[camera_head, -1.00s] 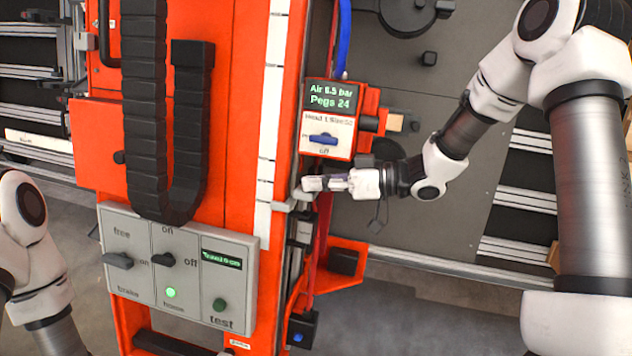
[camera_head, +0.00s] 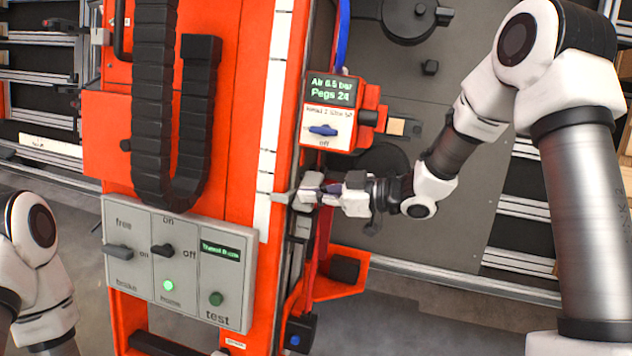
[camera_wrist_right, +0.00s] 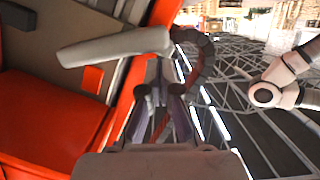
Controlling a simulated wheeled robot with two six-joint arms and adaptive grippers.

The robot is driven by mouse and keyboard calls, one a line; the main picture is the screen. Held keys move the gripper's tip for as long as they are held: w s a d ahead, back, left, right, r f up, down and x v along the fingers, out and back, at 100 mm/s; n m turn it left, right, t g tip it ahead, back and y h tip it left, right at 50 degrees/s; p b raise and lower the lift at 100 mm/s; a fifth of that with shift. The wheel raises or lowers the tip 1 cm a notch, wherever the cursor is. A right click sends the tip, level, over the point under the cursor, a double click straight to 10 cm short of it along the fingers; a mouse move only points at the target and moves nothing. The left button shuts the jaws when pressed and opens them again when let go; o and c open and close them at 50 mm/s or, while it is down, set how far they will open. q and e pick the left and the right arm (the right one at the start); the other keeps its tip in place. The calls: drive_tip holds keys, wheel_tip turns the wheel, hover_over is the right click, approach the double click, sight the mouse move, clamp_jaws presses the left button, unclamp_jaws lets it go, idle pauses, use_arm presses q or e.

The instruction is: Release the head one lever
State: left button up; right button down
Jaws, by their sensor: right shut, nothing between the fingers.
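A light grey lever (camera_head: 281,198) sticks out at the right edge of the orange column, below the small head box. It shows as a pale rounded bar (camera_wrist_right: 115,46) in the wrist view. My right gripper (camera_head: 307,194) is at the lever's right end in the head view, shut and empty. In the wrist view its fingers (camera_wrist_right: 160,98) lie just below the lever's right end; I cannot tell whether they touch it. The head box (camera_head: 327,112) carries a blue switch (camera_head: 323,130) with an "off" label below it. My left gripper is out of view; only part of that arm shows.
A grey control panel (camera_head: 180,268) with black knobs and a lit green lamp is on the column's lower front. A black cable chain (camera_head: 155,110) hangs above it. A blue hose (camera_head: 344,35) runs down to the head box. An orange bracket (camera_head: 330,285) juts out below my right gripper.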

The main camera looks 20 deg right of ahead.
drive_tip(key=shift+s+f, duration=0.1)
drive_tip(key=shift+f, duration=0.2)
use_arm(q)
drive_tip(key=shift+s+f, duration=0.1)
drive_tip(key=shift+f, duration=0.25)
use_arm(e)
drive_tip(key=shift+s+a+f, duration=0.1)
drive_tip(key=shift+s+f, duration=0.05)
drive_tip(key=shift+f, duration=0.05)
use_arm(q)
drive_tip(key=shift+b, duration=0.3)
use_arm(e)
drive_tip(key=shift+f, duration=0.2)
drive_tip(key=shift+s, duration=0.1)
